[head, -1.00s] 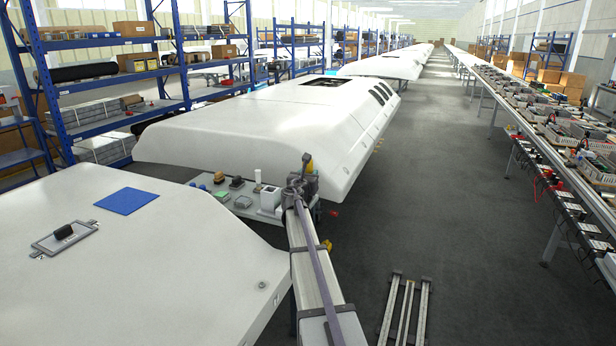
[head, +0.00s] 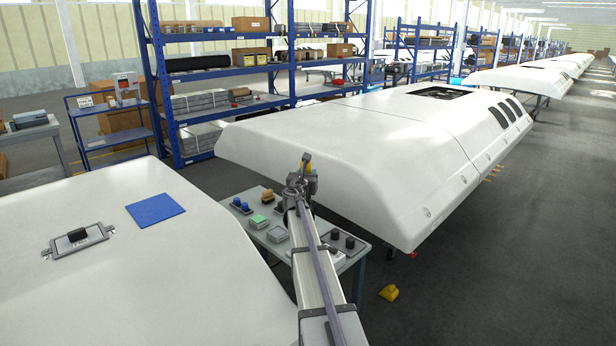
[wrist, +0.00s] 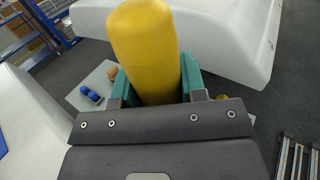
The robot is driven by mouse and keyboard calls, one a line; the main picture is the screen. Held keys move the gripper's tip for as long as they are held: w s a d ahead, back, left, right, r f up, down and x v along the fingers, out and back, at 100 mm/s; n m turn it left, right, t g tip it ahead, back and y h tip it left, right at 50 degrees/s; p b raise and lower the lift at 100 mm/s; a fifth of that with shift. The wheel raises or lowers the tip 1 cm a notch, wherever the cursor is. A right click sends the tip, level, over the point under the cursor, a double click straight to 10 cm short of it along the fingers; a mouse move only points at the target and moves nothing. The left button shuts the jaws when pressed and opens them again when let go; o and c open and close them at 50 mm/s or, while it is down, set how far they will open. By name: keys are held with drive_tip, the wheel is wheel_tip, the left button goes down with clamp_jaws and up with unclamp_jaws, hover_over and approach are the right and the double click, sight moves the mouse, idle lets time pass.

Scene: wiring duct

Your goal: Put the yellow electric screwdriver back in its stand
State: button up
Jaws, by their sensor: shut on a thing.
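The yellow screwdriver (wrist: 145,50) fills the upper middle of the wrist view, its rounded yellow body between the teal jaws of my gripper (wrist: 152,85). My gripper is shut on it. In the head view, my gripper (head: 300,182) is at the far end of my arm, with a small part of the yellow screwdriver (head: 308,160) showing above it. It appears in front of a small grey table (head: 352,262). I cannot make out the stand; my arm covers part of the table.
The table holds two blue knobs (head: 241,205), a green-topped block (head: 258,220), a grey box (head: 277,234) and black pieces (head: 342,238). White shells (head: 350,145) stand behind and at left (head: 90,230). A yellow object (head: 389,293) lies on the floor.

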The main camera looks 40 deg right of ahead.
drive_tip(key=shift+w, duration=0.15)
drive_tip(key=shift+a+r, duration=0.15)
drive_tip(key=shift+a, duration=0.25)
drive_tip(key=shift+d+f+b, duration=0.1)
drive_tip(key=shift+f+b, duration=2.15)
drive_tip(key=shift+f, duration=0.1)
drive_tip(key=shift+f, duration=0.1)
wheel_tip(320, 180, down, 12)
drive_tip(key=b, duration=1.2)
drive_tip(key=shift+r, duration=0.2)
drive_tip(key=o, duration=1.2)
